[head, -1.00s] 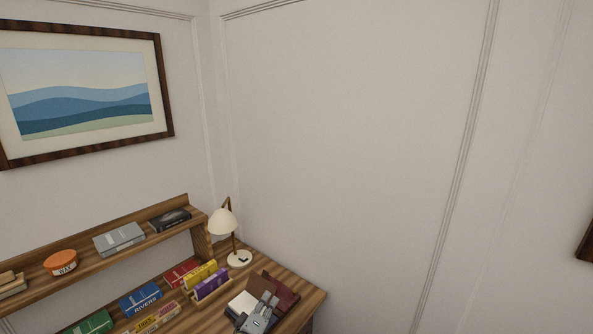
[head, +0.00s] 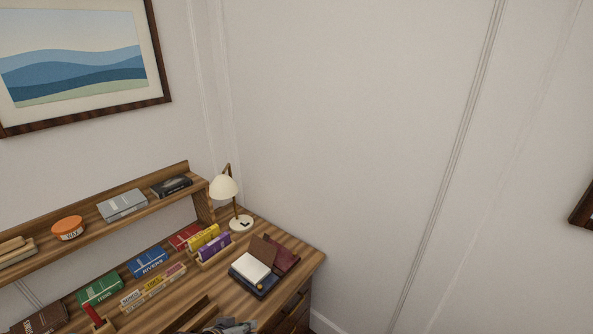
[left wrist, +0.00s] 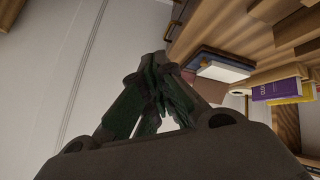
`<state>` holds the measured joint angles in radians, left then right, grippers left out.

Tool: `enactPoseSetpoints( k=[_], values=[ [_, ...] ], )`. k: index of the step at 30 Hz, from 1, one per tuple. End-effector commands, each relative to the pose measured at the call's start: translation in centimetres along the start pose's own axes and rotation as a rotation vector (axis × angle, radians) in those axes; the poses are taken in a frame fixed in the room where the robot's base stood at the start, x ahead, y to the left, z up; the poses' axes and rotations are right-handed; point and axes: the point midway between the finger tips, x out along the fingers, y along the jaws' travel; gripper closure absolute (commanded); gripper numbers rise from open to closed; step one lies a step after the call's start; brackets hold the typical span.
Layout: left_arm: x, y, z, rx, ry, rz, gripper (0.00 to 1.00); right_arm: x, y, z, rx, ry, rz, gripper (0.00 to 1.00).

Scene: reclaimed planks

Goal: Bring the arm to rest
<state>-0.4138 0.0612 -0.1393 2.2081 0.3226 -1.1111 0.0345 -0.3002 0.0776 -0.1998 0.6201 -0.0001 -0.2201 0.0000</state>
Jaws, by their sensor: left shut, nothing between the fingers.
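My left gripper (left wrist: 158,75) shows in the left wrist view with its dark green fingers together and nothing between them. In the head view only part of a grey gripper (head: 234,326) shows at the bottom edge, in front of the desk's books. It is apart from the open box-like notebook stack (head: 253,270) on the desk's right end. My right gripper is in neither view.
The wooden desk (head: 225,292) holds a cream lamp (head: 224,188), a small rack with yellow and purple boxes (head: 214,246), and several books such as a blue one (head: 148,262). A raised shelf (head: 92,225) carries an orange tin (head: 68,228).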

Motion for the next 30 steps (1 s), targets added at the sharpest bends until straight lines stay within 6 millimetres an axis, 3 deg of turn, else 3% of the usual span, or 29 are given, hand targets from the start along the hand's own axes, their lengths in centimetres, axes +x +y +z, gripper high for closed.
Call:
enactPoseSetpoints(
  k=[6,12,28,30],
  values=[
    [-4.1,-2.4,3.8,0.083,-0.152,-0.136,1.0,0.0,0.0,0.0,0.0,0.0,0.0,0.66],
    [-6.9,-3.9,5.7,0.119,-0.241,-0.221,1.0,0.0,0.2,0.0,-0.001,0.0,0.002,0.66],
    [-11.5,-5.9,8.3,0.152,-0.366,-0.346,1.0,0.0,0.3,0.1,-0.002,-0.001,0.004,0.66],
    [-10.9,-6.1,8.5,0.151,-0.368,-0.344,1.0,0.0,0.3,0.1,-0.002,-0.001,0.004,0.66]
  ],
)
